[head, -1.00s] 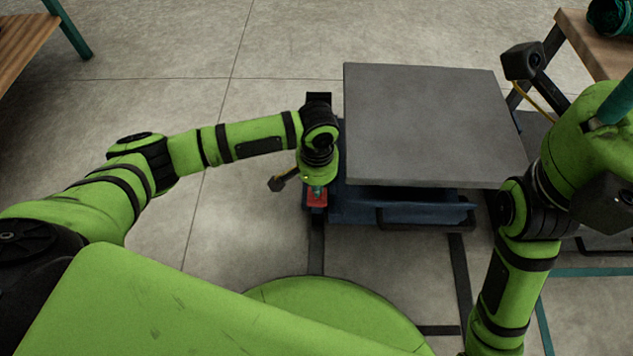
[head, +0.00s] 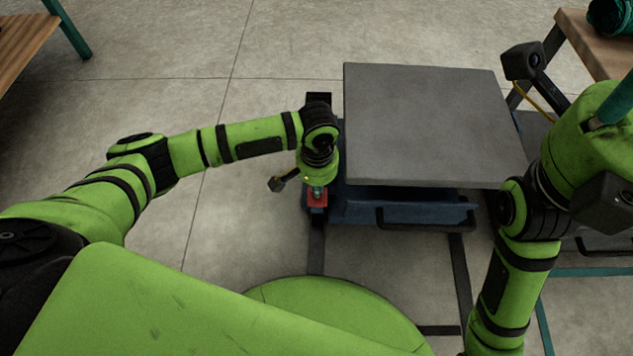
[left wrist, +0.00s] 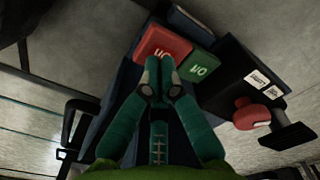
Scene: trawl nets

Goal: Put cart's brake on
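The cart has a flat grey top (head: 425,120) over a dark blue frame (head: 350,205) in the head view. A red pedal (head: 317,201) sits at its near left corner. In the left wrist view the red pedal (left wrist: 164,44) and a green pedal (left wrist: 199,66) lie side by side, both with white lettering. My left gripper (left wrist: 159,80) points down at the pedals, its teal fingertips together and empty. The tips overlap the red pedal's edge in view; contact is unclear. The right gripper (head: 612,103) is partly out of frame at the right.
A wooden table (head: 590,40) is at the upper right, another (head: 25,40) at the upper left. The floor left of the cart is clear.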

